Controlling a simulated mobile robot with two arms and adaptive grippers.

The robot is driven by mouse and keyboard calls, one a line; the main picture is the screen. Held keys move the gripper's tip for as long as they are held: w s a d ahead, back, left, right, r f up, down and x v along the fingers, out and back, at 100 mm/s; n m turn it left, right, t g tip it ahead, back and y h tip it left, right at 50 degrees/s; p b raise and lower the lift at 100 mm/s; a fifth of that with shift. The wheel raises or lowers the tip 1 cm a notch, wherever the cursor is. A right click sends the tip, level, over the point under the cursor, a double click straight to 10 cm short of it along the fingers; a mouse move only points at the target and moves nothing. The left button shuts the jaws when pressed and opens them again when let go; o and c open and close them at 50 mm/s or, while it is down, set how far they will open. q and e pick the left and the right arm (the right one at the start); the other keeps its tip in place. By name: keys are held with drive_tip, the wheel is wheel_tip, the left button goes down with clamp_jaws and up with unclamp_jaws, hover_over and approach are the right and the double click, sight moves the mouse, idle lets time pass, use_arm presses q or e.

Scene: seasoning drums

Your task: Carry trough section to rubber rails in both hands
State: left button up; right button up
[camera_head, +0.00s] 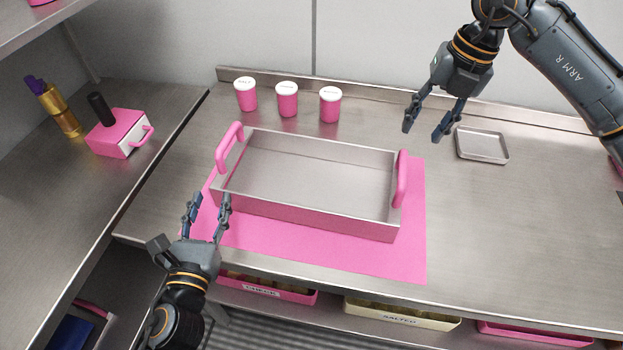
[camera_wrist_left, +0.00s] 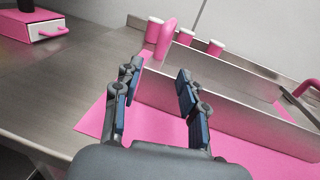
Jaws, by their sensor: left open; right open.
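The trough section, a long steel tray with a pink handle at each end, sits on the pink mat (camera_head: 330,252) on the steel counter; its front wall (camera_head: 310,213) faces me. Its left handle (camera_head: 229,146) also shows in the left wrist view (camera_wrist_left: 165,38). Its right handle (camera_head: 402,178) stands at the other end. My left gripper (camera_head: 208,199) is open and empty, in front of the trough's left end, apart from the handle. My right gripper (camera_head: 423,127) is open and empty above the counter, behind and right of the right handle. I cannot identify the rubber rails.
Several items stand around: three pink cups with white lids (camera_head: 287,99) at the back, a small metal tray (camera_head: 482,146) at right, and a pink box (camera_head: 118,135) and gold bottle (camera_head: 58,110) at left. Labelled bins (camera_head: 402,311) sit below the front edge.

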sight(221, 171)
use_arm(q)
drive_tip(key=w, duration=1)
use_arm(e)
drive_tip(key=f, duration=0.3)
drive_tip(key=a+f, duration=0.1)
drive_tip(key=f, duration=0.2)
drive_tip(key=a+f, duration=0.1)
drive_tip(key=f, duration=0.2)
drive_tip(key=shift+w+f, duration=0.2)
drive_tip(key=shift+f, duration=0.15)
use_arm(q)
drive_tip(key=shift+c, duration=0.5)
use_arm(e)
drive_tip(key=shift+c, duration=0.5)
use_arm(q)
clamp_jaws()
use_arm(e)
clamp_jaws()
use_arm(q)
drive_tip(key=shift+r, duration=0.15)
use_arm(e)
drive_tip(key=shift+r, duration=0.1)
